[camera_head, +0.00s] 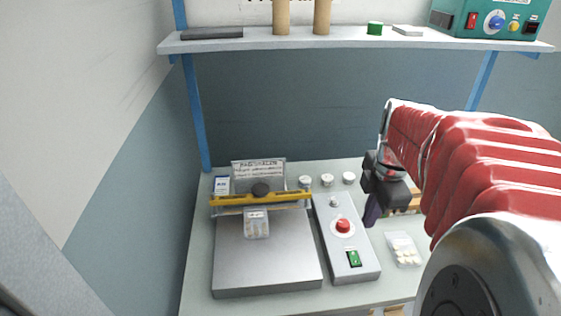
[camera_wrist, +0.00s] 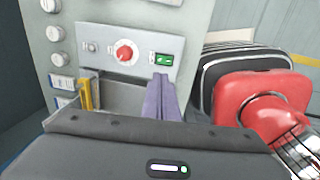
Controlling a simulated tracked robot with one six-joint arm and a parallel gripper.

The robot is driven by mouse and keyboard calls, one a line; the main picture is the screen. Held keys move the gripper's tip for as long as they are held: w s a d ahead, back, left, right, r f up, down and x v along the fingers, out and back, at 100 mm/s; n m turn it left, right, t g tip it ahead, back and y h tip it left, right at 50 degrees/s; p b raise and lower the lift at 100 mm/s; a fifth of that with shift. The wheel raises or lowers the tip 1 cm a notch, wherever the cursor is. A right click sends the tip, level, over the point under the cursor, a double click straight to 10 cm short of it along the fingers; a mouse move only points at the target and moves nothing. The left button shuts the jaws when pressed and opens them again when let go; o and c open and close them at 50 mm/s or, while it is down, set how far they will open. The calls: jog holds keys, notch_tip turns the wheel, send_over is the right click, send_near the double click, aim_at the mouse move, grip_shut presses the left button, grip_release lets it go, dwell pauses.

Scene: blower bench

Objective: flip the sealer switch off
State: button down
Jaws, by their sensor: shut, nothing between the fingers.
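The sealer (camera_head: 266,262) is a grey metal machine with a yellow bar (camera_head: 262,199) across its back. To its right lies its control box (camera_head: 348,225), with a red knob (camera_head: 343,226) and a green rocker switch (camera_head: 353,258) near the front end. The switch also shows in the wrist view (camera_wrist: 164,59), lit green; its tilt is too small to tell. My gripper (camera_head: 371,217) has purple fingers, shut and empty, above the bench right of the box's back half. In the wrist view the fingertips (camera_wrist: 161,78) appear just below the switch, without clear contact.
Clear blister packs lie on the sealer (camera_head: 256,223) and on the bench right of the box (camera_head: 404,249). Several white round pieces (camera_head: 327,180) stand behind the box. A shelf (camera_head: 350,38) above carries a teal device (camera_head: 485,20). A red and black object (camera_wrist: 262,100) shows in the wrist view.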

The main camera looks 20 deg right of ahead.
aim_at(354, 253)
jog(key=shift+f, duration=0.1)
jog(key=f, duration=0.4)
jog(key=w+f, duration=0.1)
jog(key=f, duration=0.8)
jog(key=shift+w+d+f, duration=0.2)
jog(key=shift+w+f, duration=0.15)
